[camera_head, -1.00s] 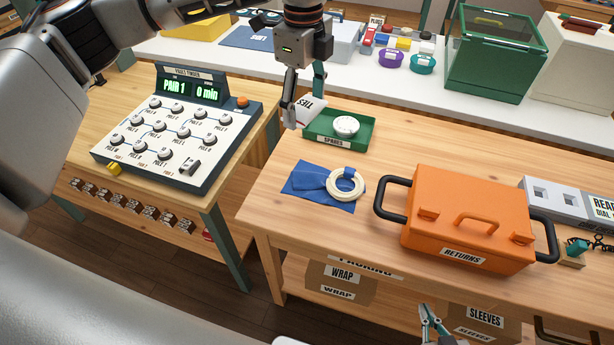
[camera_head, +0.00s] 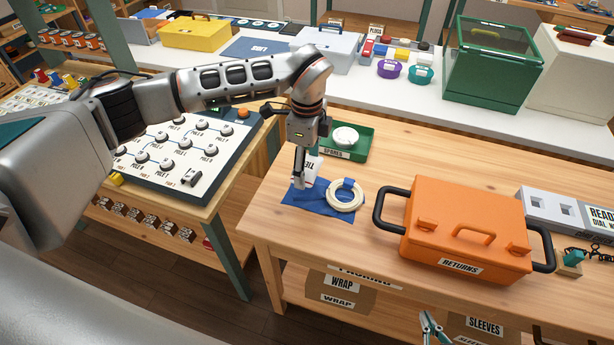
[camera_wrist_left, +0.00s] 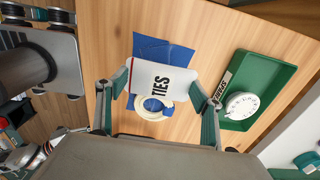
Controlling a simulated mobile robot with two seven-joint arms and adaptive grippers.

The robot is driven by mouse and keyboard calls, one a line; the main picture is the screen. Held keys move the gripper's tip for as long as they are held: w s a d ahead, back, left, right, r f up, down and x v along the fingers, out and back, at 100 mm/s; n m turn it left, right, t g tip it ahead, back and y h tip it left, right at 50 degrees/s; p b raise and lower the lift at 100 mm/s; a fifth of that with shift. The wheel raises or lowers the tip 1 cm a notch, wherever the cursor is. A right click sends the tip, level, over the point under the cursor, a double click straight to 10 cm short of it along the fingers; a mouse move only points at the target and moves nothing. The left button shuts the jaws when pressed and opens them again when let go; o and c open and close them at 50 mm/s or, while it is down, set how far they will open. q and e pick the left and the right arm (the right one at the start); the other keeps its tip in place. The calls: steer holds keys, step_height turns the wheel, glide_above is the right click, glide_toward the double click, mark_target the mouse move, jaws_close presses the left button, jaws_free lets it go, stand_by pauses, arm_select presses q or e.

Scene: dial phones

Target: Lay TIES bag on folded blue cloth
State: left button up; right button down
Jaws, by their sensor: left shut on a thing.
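The white TIES bag (camera_wrist_left: 162,80) is held between the fingers of my left gripper (camera_wrist_left: 160,92), with its black lettering facing the wrist camera. In the head view my left gripper (camera_head: 302,180) is shut on the bag (camera_head: 311,168), over the left part of the folded blue cloth (camera_head: 318,207). The cloth (camera_wrist_left: 165,50) shows behind the bag in the wrist view. Whether the bag touches the cloth cannot be told. A cream ring (camera_head: 345,195) lies on the cloth's right part, with a blue strip across it. My right gripper (camera_head: 432,322) is low at the bottom edge, its fingertips apart.
A green SPARES tray (camera_head: 361,153) with a white dial stands just behind the cloth. An orange RETURNS case (camera_head: 465,225) with black handles stands to the right. The dial panel (camera_head: 185,150) is on the left table. Bare wood lies in front of the cloth.

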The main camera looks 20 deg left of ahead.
arm_select(q)
glide_above(307, 191)
step_height(307, 191, down, 5)
stand_by(0.4)
steer(key=shift+f, duration=0.15)
steer(key=shift+f, duration=0.45)
steer(key=o, duration=1.1)
